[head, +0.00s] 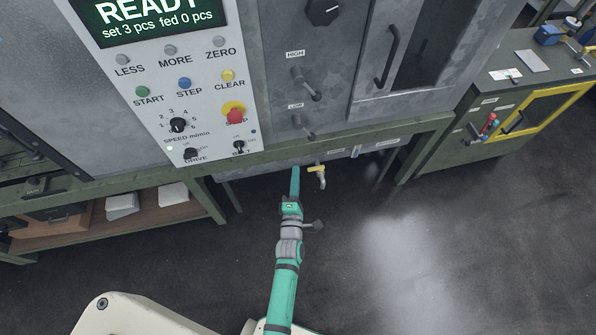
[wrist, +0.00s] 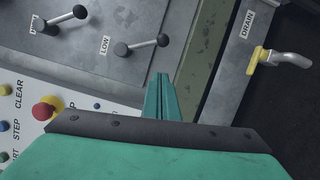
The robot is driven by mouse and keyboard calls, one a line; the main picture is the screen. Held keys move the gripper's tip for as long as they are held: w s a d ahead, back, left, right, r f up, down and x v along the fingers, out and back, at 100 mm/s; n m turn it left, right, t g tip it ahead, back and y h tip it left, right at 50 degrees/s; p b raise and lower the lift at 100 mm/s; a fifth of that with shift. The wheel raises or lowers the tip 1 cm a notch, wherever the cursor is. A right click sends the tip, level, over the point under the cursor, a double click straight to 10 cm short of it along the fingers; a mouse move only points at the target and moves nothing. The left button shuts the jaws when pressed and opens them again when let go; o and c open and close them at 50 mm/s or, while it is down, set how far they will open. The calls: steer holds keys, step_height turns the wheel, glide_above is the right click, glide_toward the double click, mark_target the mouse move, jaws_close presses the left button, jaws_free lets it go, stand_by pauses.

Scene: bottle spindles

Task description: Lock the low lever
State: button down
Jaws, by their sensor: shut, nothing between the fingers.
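The low lever (head: 304,126) is a dark lever with a round knob, below the LOW label on the grey machine front. In the wrist view the low lever (wrist: 142,45) has its pivot at the left and its knob at the right. The similar high lever (head: 306,84) is above it in the head view, and it also shows in the wrist view (wrist: 62,19). My green gripper (head: 295,172) is shut and empty, below the low lever in the head view. In the wrist view its fingers (wrist: 161,92) are together, apart from the low lever's knob.
A yellow-handled drain tap (head: 317,172) sticks out right of my gripper. The control panel (head: 150,75) with buttons and a red stop knob (head: 234,112) is at the left. A green rail (head: 345,143) runs below the levers. A green cabinet (head: 500,120) stands at the right.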

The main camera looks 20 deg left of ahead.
steer(key=w+r, duration=0.1)
steer(key=w, duration=0.9)
steer(key=shift+w+a, duration=0.15)
steer(key=shift+w, duration=0.25)
